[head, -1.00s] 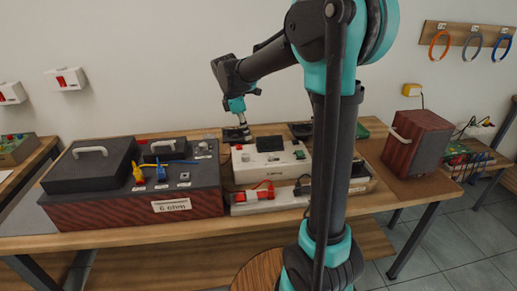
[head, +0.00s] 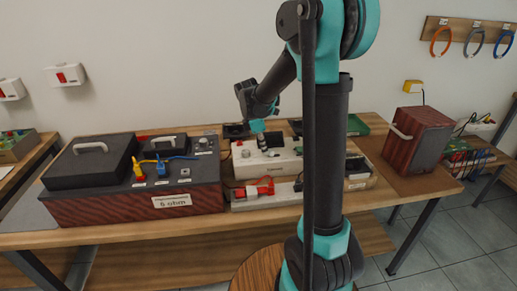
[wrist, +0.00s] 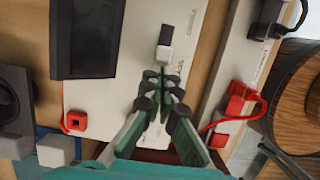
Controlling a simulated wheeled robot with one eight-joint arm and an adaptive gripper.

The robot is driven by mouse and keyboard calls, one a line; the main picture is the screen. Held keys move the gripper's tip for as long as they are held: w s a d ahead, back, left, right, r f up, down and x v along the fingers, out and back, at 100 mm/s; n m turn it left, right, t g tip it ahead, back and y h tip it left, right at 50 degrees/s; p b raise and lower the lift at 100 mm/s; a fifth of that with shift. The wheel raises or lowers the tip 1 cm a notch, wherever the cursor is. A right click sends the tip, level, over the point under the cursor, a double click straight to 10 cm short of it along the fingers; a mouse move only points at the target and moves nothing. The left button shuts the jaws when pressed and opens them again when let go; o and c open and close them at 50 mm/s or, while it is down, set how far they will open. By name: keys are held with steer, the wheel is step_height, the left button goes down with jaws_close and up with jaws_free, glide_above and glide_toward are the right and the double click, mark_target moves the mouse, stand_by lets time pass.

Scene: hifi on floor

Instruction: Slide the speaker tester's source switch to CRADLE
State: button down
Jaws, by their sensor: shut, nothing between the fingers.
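The speaker tester, a white box (head: 282,168), stands mid-bench in the head view. Its white top panel (wrist: 110,107) fills the middle of the wrist view. A slide switch (wrist: 165,47) with a pale knob and a dark slot sits on that panel, beside small printing too blurred to read. My gripper (wrist: 163,77) is shut and empty, its fingertips just below the knob in the wrist view. I cannot tell whether they touch it. A dark screen (wrist: 83,38) lies left of the switch.
A power strip with a red plug (head: 262,190) lies in front. A red wood speaker box (head: 415,142) stands at right. A red plug (wrist: 240,100) and cable lie right of the panel.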

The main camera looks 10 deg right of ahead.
mark_target(273, 151)
stand_by(0.3)
steer(key=shift+d, duration=1.55)
steer(key=a, duration=0.4)
steer(key=shift+a+r, duration=0.3)
steer(key=shift+r, duration=0.05)
steer(key=v, duration=0.9)
steer(key=shift+r, duration=0.2)
steer(key=shift+d, duration=0.1)
